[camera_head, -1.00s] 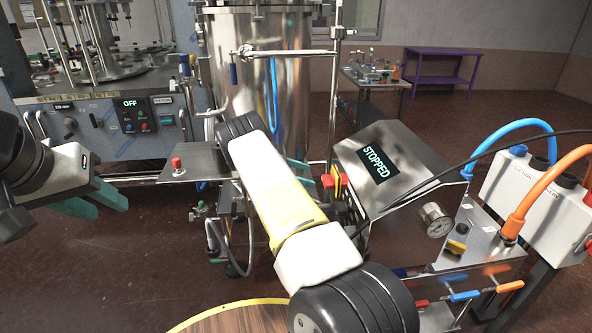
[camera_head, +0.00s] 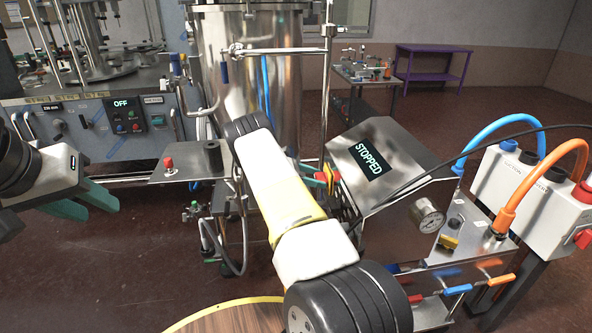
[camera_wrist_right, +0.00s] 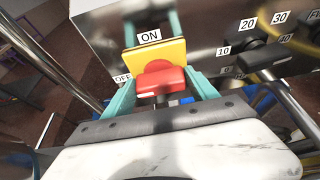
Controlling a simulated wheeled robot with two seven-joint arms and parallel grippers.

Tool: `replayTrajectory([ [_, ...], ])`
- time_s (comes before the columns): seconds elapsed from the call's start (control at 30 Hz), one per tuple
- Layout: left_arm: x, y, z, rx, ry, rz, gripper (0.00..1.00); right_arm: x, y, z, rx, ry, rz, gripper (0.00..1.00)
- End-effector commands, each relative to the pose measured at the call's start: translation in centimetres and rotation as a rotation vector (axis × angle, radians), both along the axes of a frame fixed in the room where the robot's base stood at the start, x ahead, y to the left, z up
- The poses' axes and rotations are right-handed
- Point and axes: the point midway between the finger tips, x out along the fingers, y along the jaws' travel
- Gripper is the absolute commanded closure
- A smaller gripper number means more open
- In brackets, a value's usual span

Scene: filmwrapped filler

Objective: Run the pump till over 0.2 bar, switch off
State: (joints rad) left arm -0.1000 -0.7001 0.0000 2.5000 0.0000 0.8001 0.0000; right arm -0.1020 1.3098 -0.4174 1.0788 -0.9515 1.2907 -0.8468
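The pump unit's sloped steel housing (camera_head: 400,152) has a display (camera_head: 370,160) reading STOPPED. On its left side is a red knob on a yellow plate, which shows in the right wrist view as the red knob (camera_wrist_right: 160,80) and yellow plate (camera_wrist_right: 155,55), with ON above and OFF to the left. My right gripper (camera_wrist_right: 161,88) has one finger on each side of the knob, close against it; whether they press it is unclear. A round pressure gauge (camera_head: 427,215) is below the housing, its needle too small to read. My left gripper (camera_head: 90,203) is open and empty at the left.
A grey box (camera_head: 530,185) with blue and orange hoses stands at the right. Blue and orange valve handles (camera_head: 458,289) are below the gauge. A steel vessel (camera_head: 290,90) and a panel reading OFF (camera_head: 122,104) are behind. A steel plate (camera_head: 190,172) carries a red button.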

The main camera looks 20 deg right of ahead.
Motion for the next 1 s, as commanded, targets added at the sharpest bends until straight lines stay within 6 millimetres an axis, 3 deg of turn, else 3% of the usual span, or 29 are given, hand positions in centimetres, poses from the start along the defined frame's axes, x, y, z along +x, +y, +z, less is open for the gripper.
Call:
replayTrajectory([
  [0.03, 0.00, 0.00, 0.00, 0.000, 0.000, 0.000, 0.64, 0.01, 0.00, 0.01, 0.000, 0.000, 0.000, 0.50],
  [0.17, 0.00, 0.00, 0.00, 0.000, 0.000, 0.000, 0.64, 0.03, 0.02, 0.02, 0.000, 0.000, 0.001, 0.73],
  [0.57, 0.00, 0.00, 0.00, 0.000, 0.000, 0.000, 0.64, -0.12, 0.06, 0.06, -0.021, -0.085, 0.000, 0.73],
  [1.0, 0.00, 0.00, 0.00, 0.000, 0.000, 0.000, 0.64, -0.56, 0.24, -0.09, -0.108, -0.443, 0.004, 0.73],
])
